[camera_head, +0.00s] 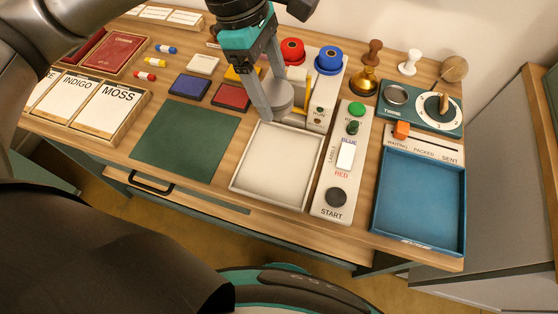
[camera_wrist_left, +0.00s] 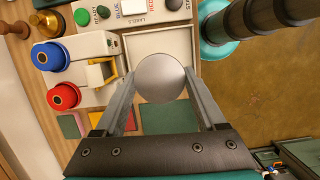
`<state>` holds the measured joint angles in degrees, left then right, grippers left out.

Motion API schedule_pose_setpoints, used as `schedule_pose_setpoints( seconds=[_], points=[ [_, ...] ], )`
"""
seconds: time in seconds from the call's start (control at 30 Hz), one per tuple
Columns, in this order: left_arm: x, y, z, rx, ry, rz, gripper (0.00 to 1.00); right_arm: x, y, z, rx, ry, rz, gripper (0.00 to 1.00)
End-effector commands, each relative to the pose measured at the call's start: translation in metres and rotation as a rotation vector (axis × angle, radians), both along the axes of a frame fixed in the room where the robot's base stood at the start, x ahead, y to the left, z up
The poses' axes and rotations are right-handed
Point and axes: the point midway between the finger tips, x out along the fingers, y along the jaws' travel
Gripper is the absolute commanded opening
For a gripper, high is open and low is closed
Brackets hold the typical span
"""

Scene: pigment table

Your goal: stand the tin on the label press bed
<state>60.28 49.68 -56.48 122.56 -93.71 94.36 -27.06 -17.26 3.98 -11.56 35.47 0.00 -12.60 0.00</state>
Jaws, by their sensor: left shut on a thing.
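The tin (camera_head: 278,97) is a round grey can with a smooth flat top. My left gripper (camera_head: 270,94) is shut on it, one finger on each side. The wrist view also shows the tin (camera_wrist_left: 160,78) between the two fingers of the left gripper (camera_wrist_left: 159,88). The label press (camera_head: 327,78) is a white machine with a red and a blue roll and a yellow part (camera_head: 308,90); it shows in the wrist view too (camera_wrist_left: 84,72). The tin is beside the press, by its left side in the head view. The gripper and tin partly hide the bed, and I cannot tell whether they touch it.
A cream tray (camera_head: 235,187) lies in front of the tin. The control strip (camera_head: 328,209) with a START button stands right of it, and a blue tray (camera_head: 461,212) farther right. A green mat (camera_head: 185,140) and coloured pads (camera_head: 190,86) lie left.

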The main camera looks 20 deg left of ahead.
Motion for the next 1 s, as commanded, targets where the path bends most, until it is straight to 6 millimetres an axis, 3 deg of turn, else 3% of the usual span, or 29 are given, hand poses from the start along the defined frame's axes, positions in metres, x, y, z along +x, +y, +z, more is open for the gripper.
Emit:
schedule_pose_setpoints(
  seconds=[0.2,0.37,0.8,1.0],
  points=[
    [0.0,-0.005,0.0,-0.001,0.0,0.191,0.15,0.0,-0.003,-0.003,-0.004,-0.001,0.002,0.5],
    [0.0,-0.006,-0.009,-0.001,0.004,0.236,0.15,0.001,-0.007,-0.005,-0.009,-0.001,0.002,0.5],
    [-0.001,-0.006,-0.121,0.001,0.007,0.237,0.15,0.001,-0.009,-0.023,-0.011,-0.001,0.002,0.5],
    [0.0,-0.006,-0.153,0.0,0.003,0.236,0.15,0.001,-0.009,-0.027,-0.012,-0.002,0.001,0.5]
  ],
)
